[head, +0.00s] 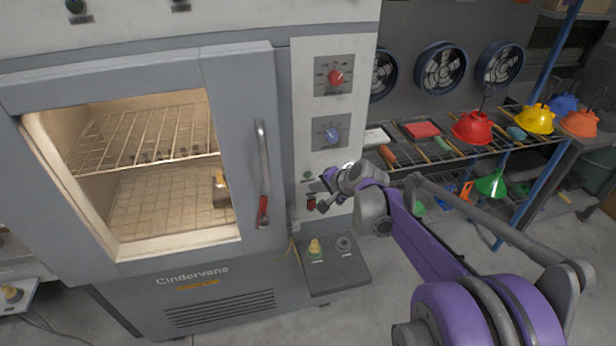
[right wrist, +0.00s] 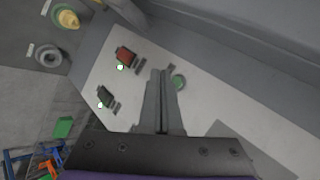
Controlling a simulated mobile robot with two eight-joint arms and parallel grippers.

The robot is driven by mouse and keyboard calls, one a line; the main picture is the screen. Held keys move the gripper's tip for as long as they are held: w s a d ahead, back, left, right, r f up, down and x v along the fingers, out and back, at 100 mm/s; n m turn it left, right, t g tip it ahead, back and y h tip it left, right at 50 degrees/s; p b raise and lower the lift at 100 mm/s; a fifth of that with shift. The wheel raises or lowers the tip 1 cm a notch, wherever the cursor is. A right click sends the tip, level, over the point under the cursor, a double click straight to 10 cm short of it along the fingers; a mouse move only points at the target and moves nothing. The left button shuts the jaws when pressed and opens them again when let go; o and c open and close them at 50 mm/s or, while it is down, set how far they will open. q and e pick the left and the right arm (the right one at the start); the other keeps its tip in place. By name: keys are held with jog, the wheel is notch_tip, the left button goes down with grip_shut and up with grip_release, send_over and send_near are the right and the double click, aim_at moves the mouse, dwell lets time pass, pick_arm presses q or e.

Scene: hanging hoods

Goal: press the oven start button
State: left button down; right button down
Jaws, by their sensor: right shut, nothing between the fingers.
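The oven's white control panel (head: 312,105) is to the right of its closed glass door. A small round green button (head: 307,175) sits low on the panel; its label is too small to read. In the right wrist view the green button (right wrist: 179,82) is just right of my fingertips. My right gripper (head: 320,191) is shut and empty, in front of the lower panel. My left gripper is not in view.
Above are a red knob (head: 336,77) and a blue knob (head: 331,134). A grey ledge (head: 350,275) below carries a yellow knob (head: 315,247). The door handle (head: 262,160) stands out at left.

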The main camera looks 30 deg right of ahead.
jog(key=shift+w+d, duration=0.25)
jog(key=shift+w, duration=0.65)
jog(key=shift+w, duration=0.1)
dwell(1.3)
jog(key=shift+w+d, duration=0.1)
jog(key=shift+w, duration=0.25)
jog(key=shift+w+d, duration=0.1)
jog(key=shift+w, duration=0.25)
dwell(0.8)
jog(key=shift+s, duration=0.15)
jog(key=shift+s+a, duration=0.2)
jog(key=shift+s, duration=0.45)
jog(key=s, duration=0.2)
jog(key=s+a, duration=0.1)
jog(key=s, duration=0.2)
jog(key=shift+a, duration=0.1)
